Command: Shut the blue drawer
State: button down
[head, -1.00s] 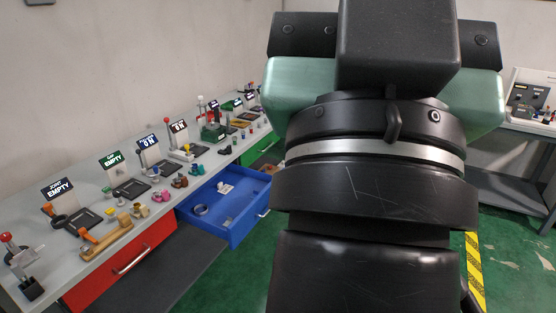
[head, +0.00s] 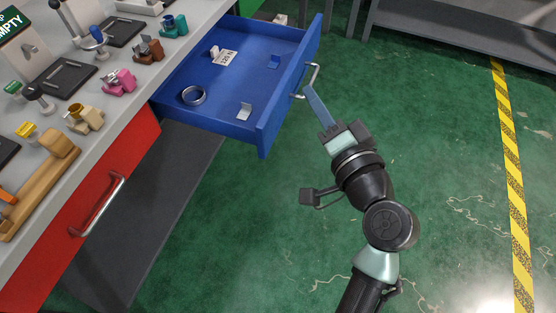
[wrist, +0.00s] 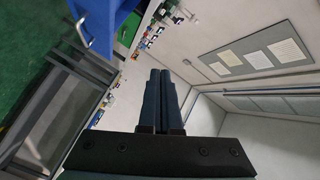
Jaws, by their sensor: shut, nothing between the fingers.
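The blue drawer (head: 264,131) stands pulled out from the bench in the head view. Inside it lie a metal ring, a white label card and small brackets. Its silver handle (head: 311,80) is on the outer front face. My gripper (head: 310,92) is shut and empty, its blue-grey fingers pointing up-left beside the handle. I cannot tell whether the fingertips touch the handle or the front. In the wrist view the closed fingers (wrist: 160,85) point toward the wall, and part of the blue drawer (wrist: 97,25) shows at upper left.
The bench top (head: 110,92) carries several coloured fixtures near its edge. A red drawer (head: 85,210) below it is shut, its handle sticking out. A grey shelf unit (head: 450,35) stands at the back right. Green floor right of the drawer is free, with yellow-black tape (head: 512,180).

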jog(key=s+d+f+m+y+b, duration=0.1)
jog(key=s+f+m+b, duration=0.25)
jog(key=f, duration=0.65)
jog(key=s+d+f+m+b, duration=0.1)
jog(key=s+f+m+b, duration=0.2)
jog(key=f, duration=0.7)
jog(key=n+b, duration=0.1)
jog(key=b, duration=0.1)
send_near(270, 136)
jog(key=w+d, duration=0.1)
jog(key=w, duration=0.4)
jog(key=shift+w+a+f+p, duration=0.1)
jog(key=shift+a+p, duration=0.25)
jog(key=shift+a, duration=0.75)
jog(key=shift+w+a, duration=0.2)
jog(key=shift+a, duration=0.35)
